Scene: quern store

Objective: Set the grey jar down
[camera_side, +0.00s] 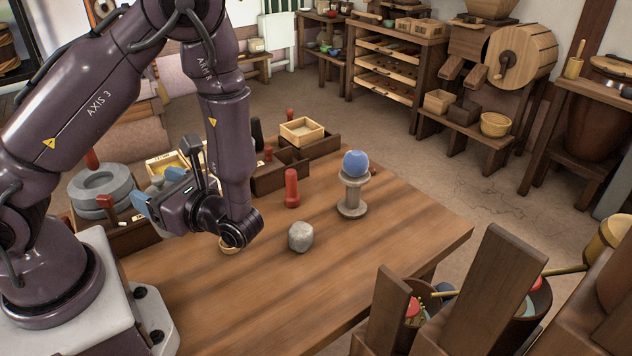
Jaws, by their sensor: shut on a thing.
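My gripper (158,189) is at the left, above the near-left part of the wooden table (390,235). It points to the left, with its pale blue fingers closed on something. A small greyish shape shows between the fingers, consistent with the grey jar; the gripper body hides most of it, so its form and tilt cannot be told. The held thing is near a low wooden box and a yellow-lined tray (166,162), and I cannot tell if it touches either.
A grey stone (301,237), a red peg-like piece (291,188) and a stone pedestal (352,197) bearing a blue ball (356,163) stand on the table. A small wooden bowl (229,246) lies under my wrist. Stacked grey rings (101,190) are at the left. The table's front right is clear.

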